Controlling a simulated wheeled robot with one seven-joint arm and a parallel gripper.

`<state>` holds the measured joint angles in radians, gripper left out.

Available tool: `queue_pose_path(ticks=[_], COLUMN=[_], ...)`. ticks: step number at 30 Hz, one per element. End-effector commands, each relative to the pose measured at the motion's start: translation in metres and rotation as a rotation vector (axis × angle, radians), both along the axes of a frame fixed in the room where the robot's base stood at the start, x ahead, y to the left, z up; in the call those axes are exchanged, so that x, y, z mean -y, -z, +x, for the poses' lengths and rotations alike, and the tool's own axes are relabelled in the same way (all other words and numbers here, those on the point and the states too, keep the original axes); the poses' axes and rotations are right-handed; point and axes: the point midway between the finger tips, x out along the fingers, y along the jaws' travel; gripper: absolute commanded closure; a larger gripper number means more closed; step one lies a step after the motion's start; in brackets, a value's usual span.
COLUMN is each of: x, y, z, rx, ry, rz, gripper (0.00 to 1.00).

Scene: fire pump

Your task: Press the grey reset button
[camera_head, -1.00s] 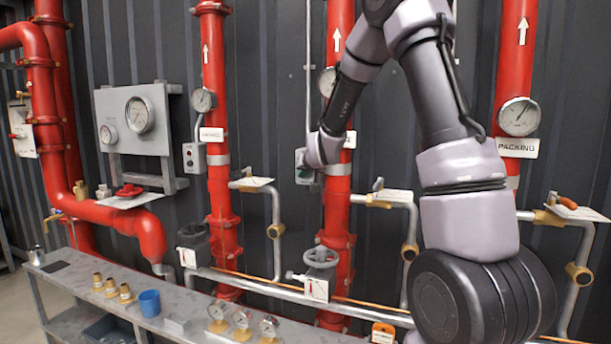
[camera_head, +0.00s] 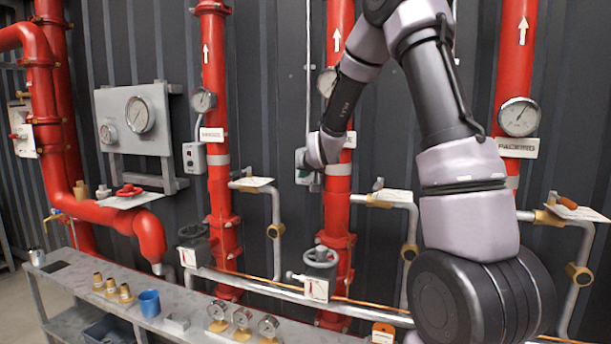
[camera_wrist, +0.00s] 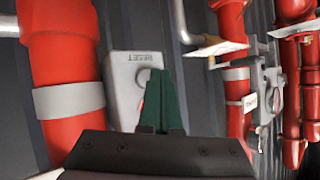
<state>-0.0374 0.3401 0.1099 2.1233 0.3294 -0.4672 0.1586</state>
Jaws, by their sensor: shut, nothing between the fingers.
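The reset box (camera_wrist: 124,72), pale grey with a "RESET" label, is mounted on the dark wall beside a red pipe in the wrist view. A grey round button (camera_wrist: 143,77) shows under the label, partly covered by my fingers. A bit of red shows lower on the box. My gripper (camera_wrist: 160,76) has dark green fingers, shut and empty, with the tips over the right part of the box. I cannot tell whether the tips touch the button. In the head view the box (camera_head: 301,158) is partly hidden by my wrist.
A red pipe (camera_head: 338,208) with a gauge stands just right of the box. A similar switch box (camera_head: 194,158) hangs further left, beside another red pipe (camera_head: 220,180). Valves and grey pipes lie below. A bench (camera_head: 190,318) with fittings and a blue cup (camera_head: 149,303) stands in front.

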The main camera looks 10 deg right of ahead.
Motion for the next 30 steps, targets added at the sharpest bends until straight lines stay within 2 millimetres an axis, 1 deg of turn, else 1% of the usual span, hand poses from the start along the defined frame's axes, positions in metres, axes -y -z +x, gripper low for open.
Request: queue_pose_path(ticks=[6,14,30], x=[0.0005,0.0049,0.0058], y=[0.0000,-0.0004,-0.0002], z=[0.0007,0.0071,0.0087], rx=[0.000,0.000,0.000], ry=[0.000,0.000,0.000], rz=[0.000,0.000,0.000], gripper=[1.00,1.00,1.00])
